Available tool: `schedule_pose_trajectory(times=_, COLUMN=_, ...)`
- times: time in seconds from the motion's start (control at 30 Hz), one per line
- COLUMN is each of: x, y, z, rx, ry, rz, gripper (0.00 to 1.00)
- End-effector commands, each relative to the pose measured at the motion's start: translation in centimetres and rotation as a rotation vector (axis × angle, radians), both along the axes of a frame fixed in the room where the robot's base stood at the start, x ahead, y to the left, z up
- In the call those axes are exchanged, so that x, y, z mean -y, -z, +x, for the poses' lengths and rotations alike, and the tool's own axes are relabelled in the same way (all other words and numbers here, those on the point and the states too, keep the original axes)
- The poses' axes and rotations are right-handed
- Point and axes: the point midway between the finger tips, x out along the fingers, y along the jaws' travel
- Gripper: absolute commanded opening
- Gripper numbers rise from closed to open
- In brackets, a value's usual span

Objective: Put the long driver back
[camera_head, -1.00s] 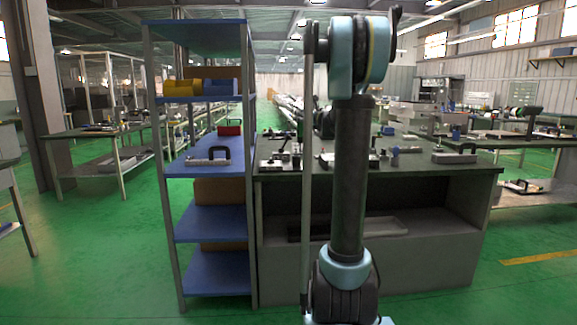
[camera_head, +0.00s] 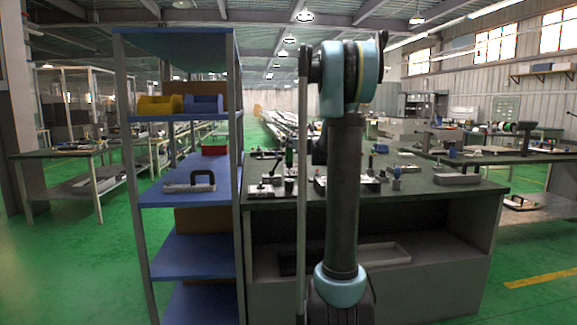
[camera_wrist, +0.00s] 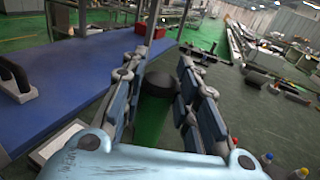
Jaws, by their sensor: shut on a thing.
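In the wrist view, my gripper (camera_wrist: 157,100) is shut on a green, cylindrical handle with a black end (camera_wrist: 150,112), which I take to be the long driver. The two padded fingers lie along its sides. The driver's shaft and tip are hidden. I cannot make out the gripper clearly there.
A blue shelf unit (camera_head: 190,262) stands left of the bench; a grey tool tray with a black handle (camera_head: 189,183) and yellow and blue bins (camera_head: 160,105) are on it. The dark-topped bench (camera_head: 430,196) carries holders and small tools. Green floor is open at left and right.

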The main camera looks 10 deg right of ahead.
Motion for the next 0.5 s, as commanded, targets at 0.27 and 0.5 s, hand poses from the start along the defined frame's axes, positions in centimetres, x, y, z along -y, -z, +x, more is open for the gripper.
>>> schedule_pose_trajectory(times=0.27, x=-0.5, y=2.4, z=0.0, rx=0.0, ry=-0.005, rz=0.0, gripper=0.0)
schedule_pose_trajectory(times=0.5, x=-0.5, y=5.3, z=0.0, rx=0.0, ry=-0.005, rz=0.0, gripper=0.0)
